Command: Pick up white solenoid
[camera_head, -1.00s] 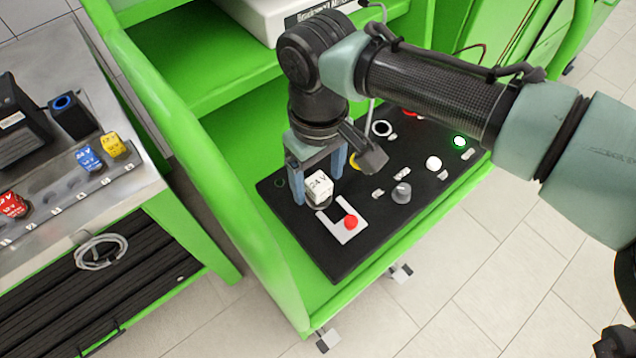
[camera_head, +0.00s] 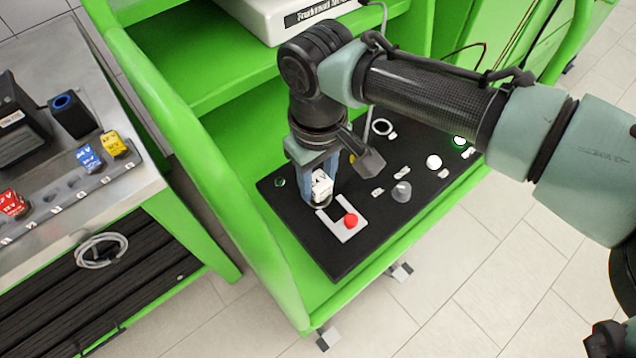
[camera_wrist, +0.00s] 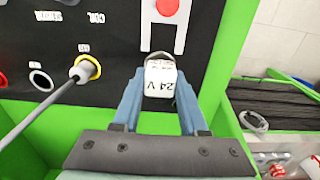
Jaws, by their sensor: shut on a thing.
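The white solenoid (camera_head: 322,187), marked 24 V, is at the left part of the black panel (camera_head: 340,262), just behind the white bracket with the red button (camera_head: 350,220). My gripper (camera_head: 318,190) points down over it, with its blue fingers shut on its sides. In the wrist view the white solenoid (camera_wrist: 160,86) sits between the fingertips of my gripper (camera_wrist: 161,88), its label facing the camera. The solenoid's lower end is close to the panel; I cannot tell whether it is still seated there.
On the metal bench at left stand blue (camera_head: 88,158), yellow (camera_head: 113,144) and red (camera_head: 14,203) solenoids. A green frame wall (camera_head: 235,220) rises left of the panel.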

